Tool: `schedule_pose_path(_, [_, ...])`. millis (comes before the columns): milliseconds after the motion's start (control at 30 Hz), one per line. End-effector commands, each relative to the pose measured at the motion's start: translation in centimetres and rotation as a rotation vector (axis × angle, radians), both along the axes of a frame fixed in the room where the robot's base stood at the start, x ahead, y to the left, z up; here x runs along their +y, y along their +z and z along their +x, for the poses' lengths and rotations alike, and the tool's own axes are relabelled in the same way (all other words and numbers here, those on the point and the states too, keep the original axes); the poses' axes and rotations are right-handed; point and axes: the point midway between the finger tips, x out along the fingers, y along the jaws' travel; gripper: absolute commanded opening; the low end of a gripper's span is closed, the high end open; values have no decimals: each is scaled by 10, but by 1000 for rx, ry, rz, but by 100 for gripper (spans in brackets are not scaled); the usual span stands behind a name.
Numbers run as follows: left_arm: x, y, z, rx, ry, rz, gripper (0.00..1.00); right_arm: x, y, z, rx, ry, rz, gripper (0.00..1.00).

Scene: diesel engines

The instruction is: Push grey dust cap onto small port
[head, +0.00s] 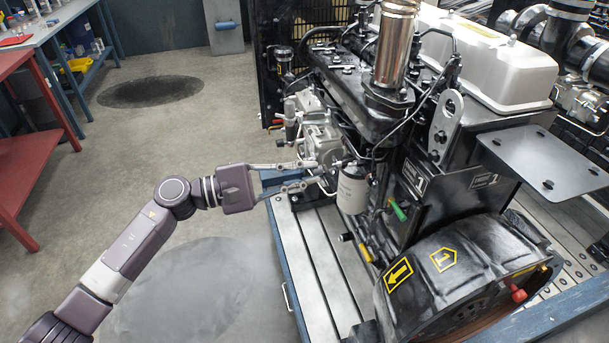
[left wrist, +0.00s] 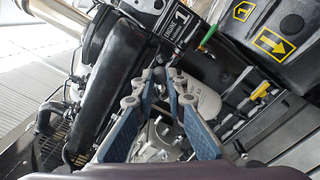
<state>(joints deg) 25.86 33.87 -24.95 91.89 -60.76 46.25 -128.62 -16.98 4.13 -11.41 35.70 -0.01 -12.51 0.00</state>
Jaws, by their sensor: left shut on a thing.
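My left gripper (head: 320,172) reaches in from the left to the side of the engine (head: 405,190) marked ENGINE 1. Its two long fingers also show in the left wrist view (left wrist: 161,80), where the tips come close together. They are shut on a small grey piece (left wrist: 160,76), which fits the grey dust cap. The tips hide most of it. The small port cannot be made out among the dark and metal fittings around the fingertips. I cannot tell whether the cap touches it. My right gripper is in neither view.
A white filter (head: 353,188) hangs close to the right of the fingertips; it also shows in the left wrist view (left wrist: 205,100). A green handle (head: 398,211) and a black flywheel housing (head: 450,270) lie further right. The engine stands on a slatted stand (head: 310,270).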

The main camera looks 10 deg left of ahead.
Motion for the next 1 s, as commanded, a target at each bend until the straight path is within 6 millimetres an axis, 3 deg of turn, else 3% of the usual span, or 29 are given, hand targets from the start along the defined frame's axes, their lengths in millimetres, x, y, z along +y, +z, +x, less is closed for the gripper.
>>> schedule_pose_path(800, [-59,3,23,2,-5,1,0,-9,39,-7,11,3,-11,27])
schedule_pose_path(1000, [-58,0,23,1,-4,3,0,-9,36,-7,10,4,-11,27])
